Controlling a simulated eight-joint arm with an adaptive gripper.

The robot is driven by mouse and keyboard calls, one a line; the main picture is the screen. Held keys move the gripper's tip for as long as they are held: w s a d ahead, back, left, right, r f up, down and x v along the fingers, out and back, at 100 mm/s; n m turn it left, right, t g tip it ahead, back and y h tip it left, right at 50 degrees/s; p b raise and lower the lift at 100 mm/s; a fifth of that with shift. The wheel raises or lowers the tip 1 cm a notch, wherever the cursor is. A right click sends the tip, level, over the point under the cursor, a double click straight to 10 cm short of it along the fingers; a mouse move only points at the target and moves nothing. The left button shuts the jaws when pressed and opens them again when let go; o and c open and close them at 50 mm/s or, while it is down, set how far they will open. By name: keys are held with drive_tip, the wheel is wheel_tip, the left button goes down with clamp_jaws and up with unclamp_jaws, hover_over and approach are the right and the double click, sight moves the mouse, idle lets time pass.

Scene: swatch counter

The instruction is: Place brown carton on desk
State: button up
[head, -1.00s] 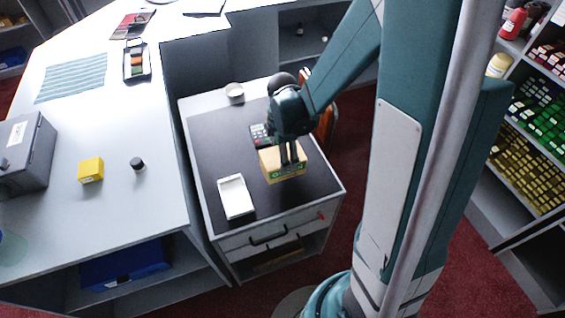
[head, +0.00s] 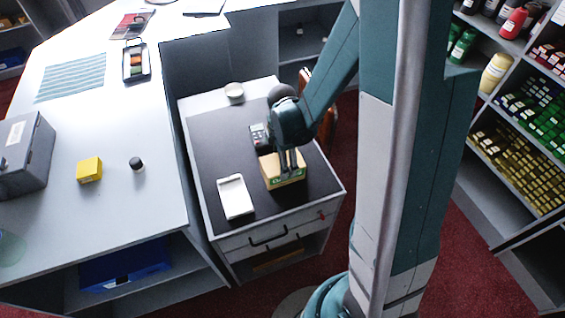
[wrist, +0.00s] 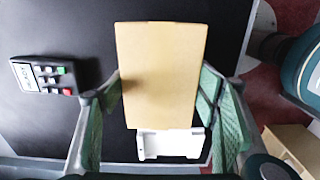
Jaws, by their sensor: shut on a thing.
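The brown carton (head: 270,170) is a small box with a plain tan top and a green mark on its side. It also shows large in the wrist view (wrist: 160,70). My gripper (head: 291,168) points down and is shut on the carton, with one finger on each side. The desk is a grey drawer unit with a black top (head: 215,145). The carton is over the right front part of this top. I cannot tell whether its underside touches the surface.
A white open tray (head: 235,197) lies left of the carton, and a dark keypad device (head: 259,137) lies behind it. A white cup (head: 234,92) stands at the desk's back. A counter at left holds a yellow box (head: 89,169) and dark jar (head: 137,164).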

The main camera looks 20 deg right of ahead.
drive_tip(key=shift+f, duration=0.15)
drive_tip(key=o, duration=1.1)
drive_tip(key=shift+o, duration=0.2)
drive_tip(key=shift+r, duration=0.25)
wheel_tip(320, 180, up, 12)
drive_tip(key=p, duration=0.1)
drive_tip(key=shift+p, duration=0.35)
drive_tip(key=shift+f, duration=0.1)
idle(0.5)
